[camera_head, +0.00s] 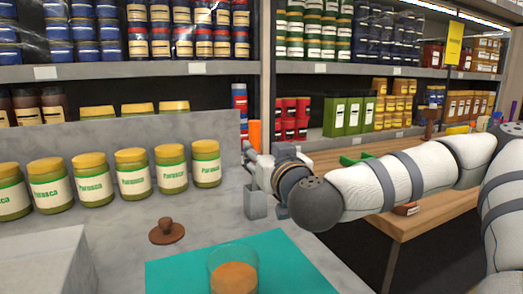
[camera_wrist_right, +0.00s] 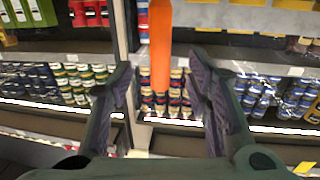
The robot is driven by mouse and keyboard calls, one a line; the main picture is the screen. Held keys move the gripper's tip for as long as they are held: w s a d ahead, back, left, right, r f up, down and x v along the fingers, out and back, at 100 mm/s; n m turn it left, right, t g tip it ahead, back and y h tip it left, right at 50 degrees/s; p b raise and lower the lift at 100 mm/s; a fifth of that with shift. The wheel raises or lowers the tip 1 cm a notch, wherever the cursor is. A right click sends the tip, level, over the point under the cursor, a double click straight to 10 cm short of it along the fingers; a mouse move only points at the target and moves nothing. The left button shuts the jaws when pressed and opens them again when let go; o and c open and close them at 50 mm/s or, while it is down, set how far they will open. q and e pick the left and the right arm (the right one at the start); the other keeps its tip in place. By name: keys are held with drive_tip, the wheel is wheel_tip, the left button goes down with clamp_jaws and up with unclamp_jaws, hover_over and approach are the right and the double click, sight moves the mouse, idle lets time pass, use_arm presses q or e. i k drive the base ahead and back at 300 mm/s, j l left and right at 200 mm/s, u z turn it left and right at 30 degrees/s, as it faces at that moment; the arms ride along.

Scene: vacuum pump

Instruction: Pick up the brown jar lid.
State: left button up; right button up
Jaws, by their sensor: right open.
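The lid does not show in that view. A glass jar with orange-brown contents (camera_head: 233,276) stands on the teal mat (camera_head: 290,262). My left gripper is not in view.
A row of green Parasca jars with yellow lids (camera_head: 92,180) stands behind the lid. A pale block (camera_head: 45,262) is at front left. An orange object (camera_head: 254,134) stands beyond my right gripper. A wooden table (camera_head: 440,208) is at right. Stocked shelves fill the back.

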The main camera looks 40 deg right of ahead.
sight(168, 233)
drive_tip(key=k+j, duration=0.5)
drive_tip(key=k, duration=0.15)
drive_tip(key=k+j, duration=0.45)
drive_tip(key=k, duration=0.25)
